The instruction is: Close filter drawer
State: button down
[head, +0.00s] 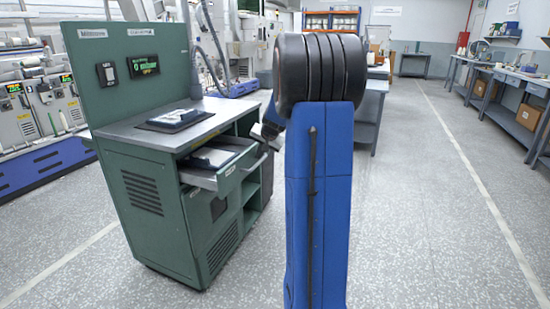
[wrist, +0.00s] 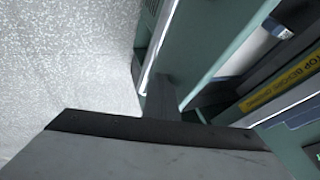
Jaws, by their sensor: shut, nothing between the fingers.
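The filter drawer (head: 208,179) stands pulled out from the green cabinet (head: 155,215), under its grey worktop. A flat pale item lies in the drawer. A bar handle (head: 257,162) is on its green front. My gripper (head: 266,133) is close to the drawer's front side in the head view, mostly hidden behind my blue arm. In the wrist view my gripper (wrist: 161,92) is shut and empty, its fingers close to a green panel (wrist: 205,45) that looks like the drawer front. I cannot tell whether they touch it.
A dark tray (head: 175,121) with an item lies on the worktop. A yellow warning label (wrist: 283,88) shows in the wrist view. Blue workbenches (head: 515,85) line the right wall. The speckled floor (head: 430,200) on the right is clear.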

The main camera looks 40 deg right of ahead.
jog(key=w+a, duration=0.2)
jog(key=w, duration=0.2)
jog(key=w+a, duration=0.1)
jog(key=w, duration=0.4)
jog(key=w+a, duration=0.2)
jog(key=w, duration=0.2)
jog(key=shift+w+a, duration=0.3)
jog(key=shift+w, duration=0.05)
